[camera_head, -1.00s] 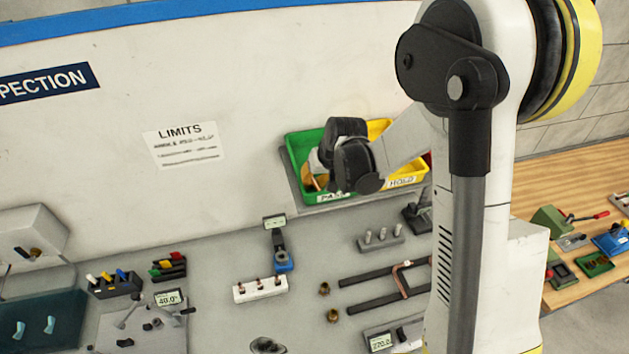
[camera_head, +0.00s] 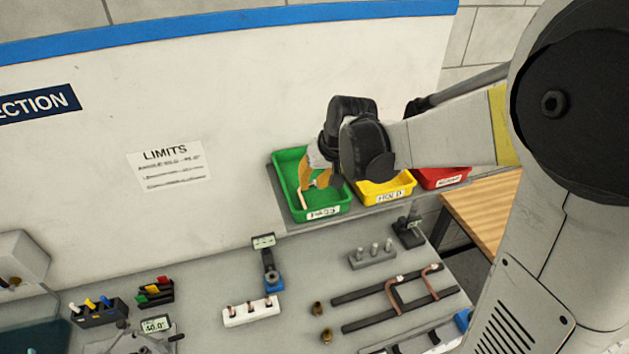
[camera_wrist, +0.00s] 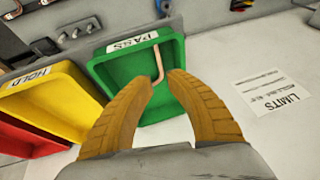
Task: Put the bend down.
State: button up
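The copper bend (camera_head: 305,199) is in the green PASS tray (camera_head: 281,170), its lower end near the tray's left wall. In the wrist view the bend (camera_wrist: 160,62) shows just beyond my fingertips, inside the green tray (camera_wrist: 105,72). My gripper (camera_head: 322,182) is over the green tray, pointing down into it. In the wrist view its two orange fingers (camera_wrist: 161,80) stand apart with a gap between the tips. The bend's near end is close to that gap; no finger is closed on it.
The yellow HOLD tray (camera_head: 390,191) and a red tray (camera_head: 443,177) stand right of the green one. Two dark rails (camera_head: 390,284) carry other copper bends on the bench.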

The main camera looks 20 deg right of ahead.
jog(key=s+r+t+h, duration=0.1)
jog(key=s+r, duration=0.2)
jog(key=s, duration=0.7)
jog(key=s+r+t, duration=0.1)
jog(key=s+r, duration=0.2)
jog(key=s, duration=0.7)
jog(key=shift+s+r+t+h, duration=0.3)
jog(key=shift+s+r+h, duration=0.05)
jog(key=shift+s+h, duration=0.05)
jog(key=shift+d, duration=0.1)
